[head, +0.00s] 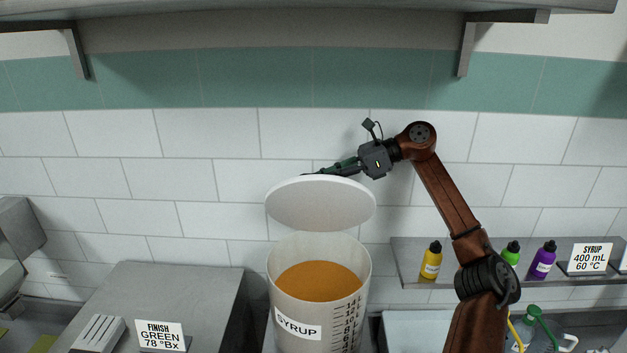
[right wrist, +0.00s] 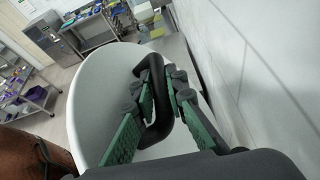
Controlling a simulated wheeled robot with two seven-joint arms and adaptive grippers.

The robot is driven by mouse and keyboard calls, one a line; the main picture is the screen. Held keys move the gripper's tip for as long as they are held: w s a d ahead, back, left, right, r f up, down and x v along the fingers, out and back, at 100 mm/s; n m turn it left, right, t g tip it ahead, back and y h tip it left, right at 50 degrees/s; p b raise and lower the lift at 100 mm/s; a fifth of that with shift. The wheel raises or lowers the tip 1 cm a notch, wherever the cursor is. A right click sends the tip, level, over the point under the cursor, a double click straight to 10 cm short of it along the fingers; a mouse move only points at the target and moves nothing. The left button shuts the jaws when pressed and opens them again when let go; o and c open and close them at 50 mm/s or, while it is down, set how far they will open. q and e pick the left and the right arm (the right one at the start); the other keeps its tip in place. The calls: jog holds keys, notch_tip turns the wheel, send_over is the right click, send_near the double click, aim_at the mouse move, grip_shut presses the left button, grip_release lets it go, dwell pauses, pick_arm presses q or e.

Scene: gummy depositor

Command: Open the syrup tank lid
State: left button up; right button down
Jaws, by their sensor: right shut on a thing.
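The syrup tank (head: 318,300) is a translucent, graduated container labelled SYRUP, holding amber syrup (head: 318,282). Its round white lid (head: 320,205) is raised above the open mouth and tilted, its underside facing me. My right gripper (head: 335,168) is at the lid's upper edge, behind it, its fingertips partly hidden. In the right wrist view the lid (right wrist: 95,95) carries a black handle (right wrist: 158,105), and the green fingers of my right gripper (right wrist: 165,100) are closed around it. My left gripper is not in view.
A steel box (head: 180,290) with a FINISH GREEN sign (head: 162,336) stands left of the tank. A shelf (head: 420,275) at right holds yellow (head: 431,261), green (head: 511,253) and purple (head: 542,260) bottles and a SYRUP sign (head: 589,258). The tiled wall is close behind the lid.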

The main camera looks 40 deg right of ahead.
jog(key=shift+r, duration=0.1)
jog(key=c, duration=2.2)
grip_release()
jog(key=shift+s, duration=0.1)
jog(key=v, duration=1.2)
jog(key=shift+s, duration=0.1)
